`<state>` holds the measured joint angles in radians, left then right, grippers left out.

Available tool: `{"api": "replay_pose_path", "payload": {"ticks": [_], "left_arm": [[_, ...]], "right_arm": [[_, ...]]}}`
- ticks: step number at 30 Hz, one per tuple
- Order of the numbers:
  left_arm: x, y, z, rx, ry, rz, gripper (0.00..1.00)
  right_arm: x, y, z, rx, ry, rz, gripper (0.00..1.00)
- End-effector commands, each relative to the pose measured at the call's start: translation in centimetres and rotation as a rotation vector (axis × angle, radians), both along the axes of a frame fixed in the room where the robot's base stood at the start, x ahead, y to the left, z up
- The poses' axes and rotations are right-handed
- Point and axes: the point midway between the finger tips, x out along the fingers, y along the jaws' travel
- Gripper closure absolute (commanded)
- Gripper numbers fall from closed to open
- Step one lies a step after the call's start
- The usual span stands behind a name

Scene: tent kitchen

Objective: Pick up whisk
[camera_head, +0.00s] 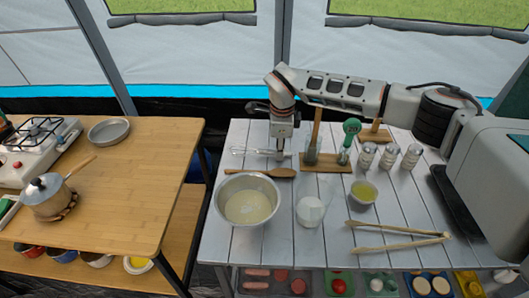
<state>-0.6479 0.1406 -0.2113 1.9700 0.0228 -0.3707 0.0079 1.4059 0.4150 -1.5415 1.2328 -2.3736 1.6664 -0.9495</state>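The whisk (250,151) is a thin, pale metal tool. It lies on the slatted table behind the large mixing bowl, with its wire end toward the left. My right gripper (281,153) points straight down at the whisk's right end, and its tips are at or very close to it. The gripper is small and seen from behind its own body, so I cannot tell whether its fingers are open or shut on the whisk. My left gripper is not in view.
Tongs (398,246) lie front right. A wooden table (130,195) stands left across a gap.

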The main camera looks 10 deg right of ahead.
Motion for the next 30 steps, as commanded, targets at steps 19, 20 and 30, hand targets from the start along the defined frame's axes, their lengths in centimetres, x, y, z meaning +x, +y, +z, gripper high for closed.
{"api": "replay_pose_path", "payload": {"ticks": [19, 20, 30], "left_arm": [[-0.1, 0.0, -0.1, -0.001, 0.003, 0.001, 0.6], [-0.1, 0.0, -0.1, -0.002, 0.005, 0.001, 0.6], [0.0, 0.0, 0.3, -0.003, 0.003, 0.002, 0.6]], "right_arm": [[0.1, 0.0, 1.7, 0.0, -0.003, 0.001, 1.0], [0.1, 0.0, 2.1, 0.0, -0.004, 0.001, 1.0], [0.2, 0.0, 10.4, -0.001, -0.007, 0.0, 1.0]]}}
